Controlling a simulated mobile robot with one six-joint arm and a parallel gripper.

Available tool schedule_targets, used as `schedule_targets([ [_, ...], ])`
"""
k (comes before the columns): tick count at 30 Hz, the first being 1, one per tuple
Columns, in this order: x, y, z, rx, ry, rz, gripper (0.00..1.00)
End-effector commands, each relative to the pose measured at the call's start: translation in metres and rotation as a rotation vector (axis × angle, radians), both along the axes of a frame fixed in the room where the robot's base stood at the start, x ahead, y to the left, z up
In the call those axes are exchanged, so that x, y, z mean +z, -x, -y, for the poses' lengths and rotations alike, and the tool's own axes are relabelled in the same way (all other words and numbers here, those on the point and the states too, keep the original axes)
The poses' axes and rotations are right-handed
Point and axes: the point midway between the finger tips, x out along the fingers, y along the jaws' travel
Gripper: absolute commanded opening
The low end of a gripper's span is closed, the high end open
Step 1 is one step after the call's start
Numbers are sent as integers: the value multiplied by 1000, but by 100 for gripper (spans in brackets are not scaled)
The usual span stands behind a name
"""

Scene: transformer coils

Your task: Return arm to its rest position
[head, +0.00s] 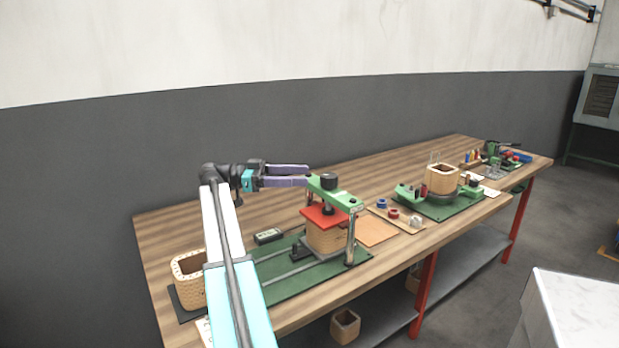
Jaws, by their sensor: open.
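My gripper (308,175) is at the end of my arm, above the workbench, with its two purple fingers pointing right. The fingers are apart with a gap between them, and I see nothing held. Their tips are close to the left end of a green clamp bar (335,190); I cannot tell if they touch it. The bar lies across the top of a press with a red plate (324,216) over a wooden coil block (325,238). The press stands on a green base (285,290).
A second green fixture (438,205) with a wooden former (442,179) stands farther right. Spools (393,213) lie between. The bench (175,222) is bare along its back left.

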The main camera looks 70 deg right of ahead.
Motion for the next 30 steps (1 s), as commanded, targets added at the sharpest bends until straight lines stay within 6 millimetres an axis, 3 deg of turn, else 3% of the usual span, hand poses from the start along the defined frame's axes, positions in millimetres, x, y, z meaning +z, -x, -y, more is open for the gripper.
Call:
schedule_targets([
  [22,-2,-8,-2,8,-7,4,59],
  [26,-10,-19,0,49,-39,25,59],
  [30,-28,-43,4,141,-110,72,59],
])
